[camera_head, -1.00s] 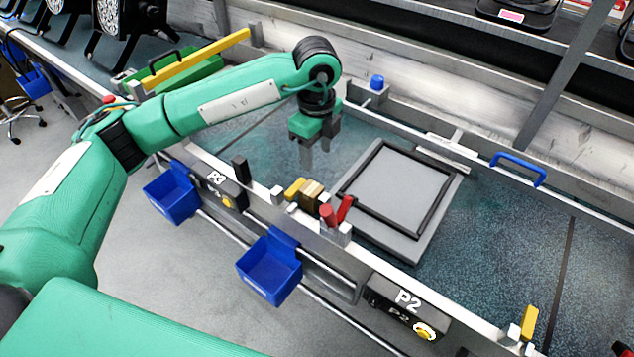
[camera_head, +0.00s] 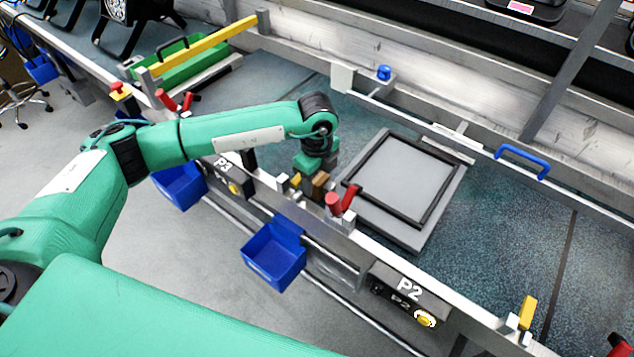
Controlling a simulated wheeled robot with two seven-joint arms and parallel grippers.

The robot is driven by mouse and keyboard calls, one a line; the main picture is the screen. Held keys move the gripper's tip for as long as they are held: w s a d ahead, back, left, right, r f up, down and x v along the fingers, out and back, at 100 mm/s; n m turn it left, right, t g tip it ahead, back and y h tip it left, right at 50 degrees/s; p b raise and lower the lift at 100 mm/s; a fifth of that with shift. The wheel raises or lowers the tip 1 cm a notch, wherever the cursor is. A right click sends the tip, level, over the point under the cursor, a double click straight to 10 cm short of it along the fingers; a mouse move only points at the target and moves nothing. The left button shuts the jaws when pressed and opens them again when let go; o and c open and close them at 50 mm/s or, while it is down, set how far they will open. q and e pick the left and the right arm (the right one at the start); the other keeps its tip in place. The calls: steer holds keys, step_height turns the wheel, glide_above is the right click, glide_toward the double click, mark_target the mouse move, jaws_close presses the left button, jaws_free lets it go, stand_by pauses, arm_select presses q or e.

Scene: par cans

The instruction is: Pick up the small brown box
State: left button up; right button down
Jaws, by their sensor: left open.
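The small brown box (camera_head: 320,184) stands by the rail of the work table, just left of a red handle. It is partly hidden by my left gripper (camera_head: 309,188), which is lowered right at it with the fingers pointing down. The jaws are open. The fingertips are largely hidden among the small parts at the rail, so I cannot tell whether they touch the box or straddle it. My right gripper is not in view.
Red handles (camera_head: 334,203) stand close to the right of the box, and a small yellow part (camera_head: 296,180) to the left. A framed grey panel (camera_head: 405,185) lies behind. Blue bins (camera_head: 275,255) hang on the front.

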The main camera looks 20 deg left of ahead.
arm_select(q)
steer(key=shift+f, duration=0.1)
steer(key=shift+c, duration=0.4)
steer(key=c, duration=0.7)
steer(key=shift+o, duration=0.2)
